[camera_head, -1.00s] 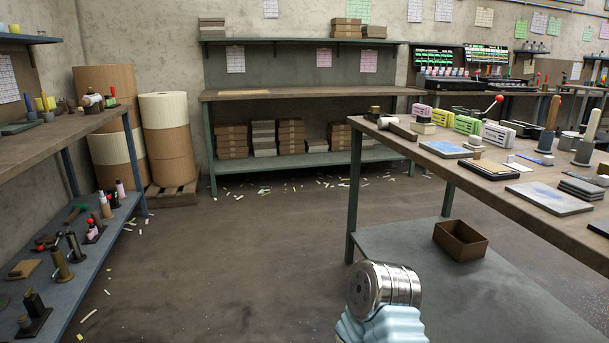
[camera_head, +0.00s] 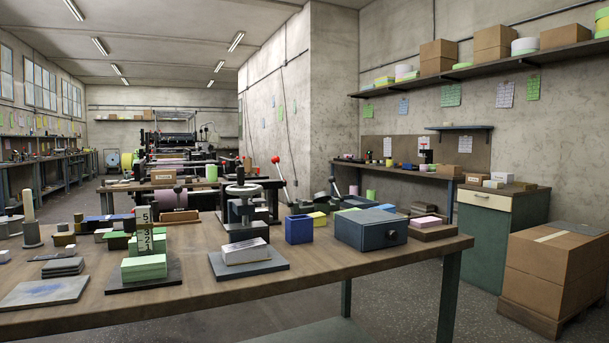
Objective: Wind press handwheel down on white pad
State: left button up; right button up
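A small dark press (camera_head: 241,220) stands on the wooden workbench (camera_head: 330,268), near its middle. Its handwheel (camera_head: 243,190) sits on top of an upright screw. A white pad (camera_head: 245,251), like a block of paper, lies on a flat grey board (camera_head: 270,263) in front of the press. From here the pad appears in front of the press's base; whether any of it is under the press plate I cannot tell. Neither of my grippers is in view.
A green pad stack (camera_head: 144,268) with a numbered block (camera_head: 143,228) stands left of the white pad. A blue open box (camera_head: 299,229) and a blue-grey drawer box (camera_head: 371,229) stand to the right. Cardboard boxes (camera_head: 560,262) are on the floor at right.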

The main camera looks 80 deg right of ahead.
aim_at(245, 190)
jog(key=z, duration=2.9)
